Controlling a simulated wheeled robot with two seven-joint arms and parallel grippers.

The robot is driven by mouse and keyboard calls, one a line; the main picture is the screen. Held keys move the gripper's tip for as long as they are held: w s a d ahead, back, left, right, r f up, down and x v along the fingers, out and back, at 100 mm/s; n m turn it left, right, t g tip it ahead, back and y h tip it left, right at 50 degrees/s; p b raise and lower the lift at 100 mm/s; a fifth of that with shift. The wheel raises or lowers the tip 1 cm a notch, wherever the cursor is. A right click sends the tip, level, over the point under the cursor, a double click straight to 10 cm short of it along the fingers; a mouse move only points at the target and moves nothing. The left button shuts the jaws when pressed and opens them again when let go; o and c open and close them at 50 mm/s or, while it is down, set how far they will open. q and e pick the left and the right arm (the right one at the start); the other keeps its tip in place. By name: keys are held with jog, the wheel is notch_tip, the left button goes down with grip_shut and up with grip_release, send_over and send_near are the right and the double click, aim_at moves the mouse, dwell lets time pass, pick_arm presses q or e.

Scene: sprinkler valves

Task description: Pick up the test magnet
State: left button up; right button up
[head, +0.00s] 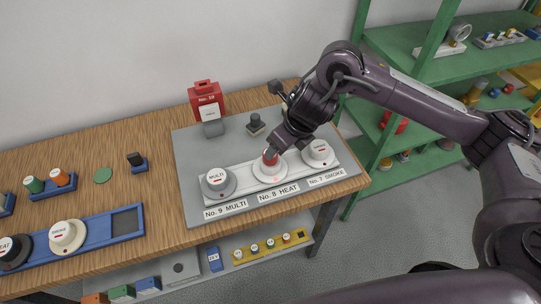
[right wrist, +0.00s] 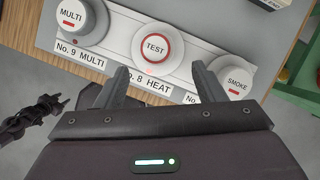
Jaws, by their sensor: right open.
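The test magnet (right wrist: 155,46) shows in the right wrist view as a round white top marked TEST with a red ring. In the head view its red side (head: 270,158) shows, standing on the white base labelled No. 8 HEAT (head: 269,173), partly covered by my right gripper. My right gripper (head: 280,145) reaches down over it from the right. In the right wrist view the two fingers (right wrist: 162,82) are apart with nothing between them, and the magnet lies just beyond their tips. My left gripper is in neither view.
The No. 9 MULTI head (head: 217,180) and No. 7 SMOKE head (head: 318,152) stand close on either side. Behind are a red box (head: 206,99) and a black knob (head: 255,123). A blue tray (head: 98,238) lies at left. Green shelves (head: 430,70) stand at right.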

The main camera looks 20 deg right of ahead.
jog(key=x, duration=0.2)
jog(key=p+x, duration=0.1)
jog(key=x, duration=0.1)
jog(key=p+x, duration=0.1)
jog(key=x, duration=0.1)
jog(key=shift+a+f, duration=0.15)
jog(key=shift+a, duration=0.3)
jog(key=shift+w+a+f, duration=0.1)
jog(key=shift+w+f, duration=0.2)
jog(key=shift+f, duration=0.25)
jog(key=c, duration=1.2)
jog(key=shift+r, duration=0.1)
notch_tip(320, 180, up, 8)
jog(key=shift+w+r+b, duration=0.1)
jog(key=shift+r+b, duration=0.1)
jog(key=shift+b, duration=0.4)
notch_tip(320, 180, up, 12)
jog(key=shift+f+p, duration=0.25)
jog(key=shift+p, duration=0.95)
